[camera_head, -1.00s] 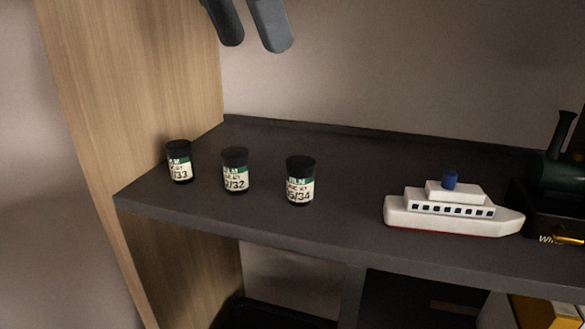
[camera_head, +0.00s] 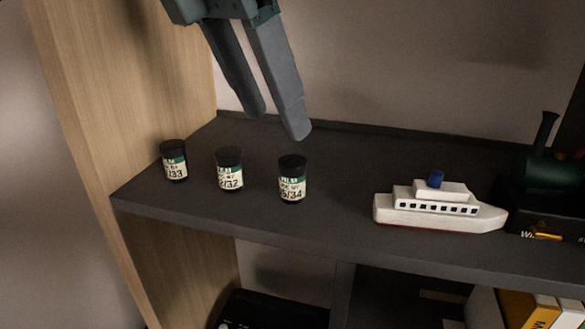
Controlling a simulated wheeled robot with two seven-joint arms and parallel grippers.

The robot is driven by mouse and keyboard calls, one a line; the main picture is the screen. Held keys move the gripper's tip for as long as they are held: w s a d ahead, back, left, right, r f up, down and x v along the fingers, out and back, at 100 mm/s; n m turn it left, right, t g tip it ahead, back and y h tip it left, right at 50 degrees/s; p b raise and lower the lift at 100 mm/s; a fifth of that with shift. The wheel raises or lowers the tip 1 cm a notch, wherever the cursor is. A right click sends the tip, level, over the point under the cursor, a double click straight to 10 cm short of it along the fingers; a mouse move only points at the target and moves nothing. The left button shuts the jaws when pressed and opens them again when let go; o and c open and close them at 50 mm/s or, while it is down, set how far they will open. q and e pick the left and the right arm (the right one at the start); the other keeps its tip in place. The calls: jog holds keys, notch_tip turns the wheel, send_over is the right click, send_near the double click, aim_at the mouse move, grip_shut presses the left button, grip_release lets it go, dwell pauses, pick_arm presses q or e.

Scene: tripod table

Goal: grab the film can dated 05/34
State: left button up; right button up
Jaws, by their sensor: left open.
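The film can marked 5/34 (camera_head: 292,180) stands upright on the dark shelf (camera_head: 335,213), the rightmost of three similar black cans with green and cream labels. The can marked /32 (camera_head: 230,171) stands in the middle and the can marked /33 (camera_head: 174,162) stands at the left. My left gripper (camera_head: 277,127) reaches down from the top of the view. Its two grey fingers are apart with nothing between them. In the picture the fingertips are just above the 5/34 can and the gap between it and the middle can. My right gripper does not show.
A white toy ship (camera_head: 435,210) with a blue funnel stands to the right of the cans. A dark green toy engine (camera_head: 548,175) is at the far right. A wooden side panel (camera_head: 110,90) bounds the shelf at the left.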

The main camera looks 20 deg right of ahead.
aim_at(292, 161)
pick_arm(q)
jog(key=x, duration=0.3)
jog(key=shift+p, duration=0.4)
jog(key=shift+d+f, duration=0.1)
jog(key=shift+f, duration=0.2)
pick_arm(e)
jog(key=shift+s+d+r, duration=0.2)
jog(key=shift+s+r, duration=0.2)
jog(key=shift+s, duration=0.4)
pick_arm(q)
jog(key=shift+d+f+p, duration=0.25)
jog(key=shift+f+p, duration=0.3)
jog(key=shift+p, duration=0.15)
jog(key=p+x, duration=0.1)
jog(key=x, duration=0.2)
jog(key=shift+p, duration=0.3)
jog(key=shift+w+d+f, duration=0.1)
jog(key=shift+f, duration=0.4)
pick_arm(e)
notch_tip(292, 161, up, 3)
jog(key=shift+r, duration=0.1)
